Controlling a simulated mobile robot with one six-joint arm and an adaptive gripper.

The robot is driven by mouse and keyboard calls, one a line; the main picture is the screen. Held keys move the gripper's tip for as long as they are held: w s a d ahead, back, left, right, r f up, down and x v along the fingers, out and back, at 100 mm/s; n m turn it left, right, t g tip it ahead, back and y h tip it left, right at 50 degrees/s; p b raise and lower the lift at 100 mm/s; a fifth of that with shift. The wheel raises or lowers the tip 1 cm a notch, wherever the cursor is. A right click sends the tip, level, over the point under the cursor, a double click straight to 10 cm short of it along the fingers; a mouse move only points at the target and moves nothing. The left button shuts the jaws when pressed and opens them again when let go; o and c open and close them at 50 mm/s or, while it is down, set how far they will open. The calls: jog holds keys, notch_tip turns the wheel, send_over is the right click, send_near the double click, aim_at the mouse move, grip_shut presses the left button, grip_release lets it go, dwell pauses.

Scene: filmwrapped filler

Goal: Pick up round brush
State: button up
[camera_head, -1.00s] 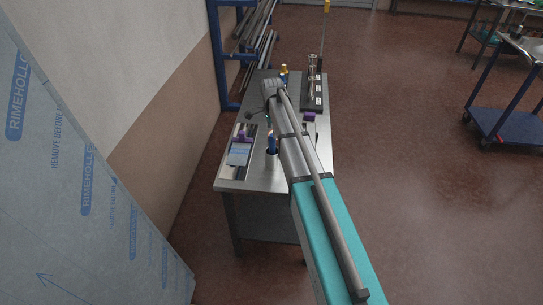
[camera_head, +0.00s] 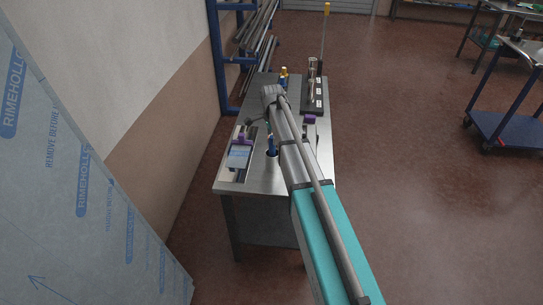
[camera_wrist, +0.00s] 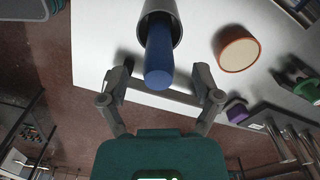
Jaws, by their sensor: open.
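A blue rounded handle (camera_wrist: 158,58), which may be the round brush, stands in a grey cup (camera_wrist: 175,15) in the wrist view; any bristles are hidden. In the head view the blue handle (camera_head: 271,144) rises from the cup near the front of the steel table (camera_head: 262,181). My gripper (camera_wrist: 163,75) is open and empty in the wrist view. Its two fingers lie on either side of the handle's end in the picture, with no clear contact. In the head view my arm partly hides the table and the gripper is hard to make out.
A round orange-rimmed piece (camera_wrist: 236,48) lies right of the cup in the wrist view. A tray with a purple-topped item (camera_head: 240,150) stands left of the cup. A black rack (camera_head: 316,92) and a yellow-capped bottle (camera_head: 283,76) stand farther back. A wall borders the left.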

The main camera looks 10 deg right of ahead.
aim_at(272, 152)
jog(key=shift+f+b, duration=1.75)
jog(key=shift+f, duration=0.3)
grip_shut()
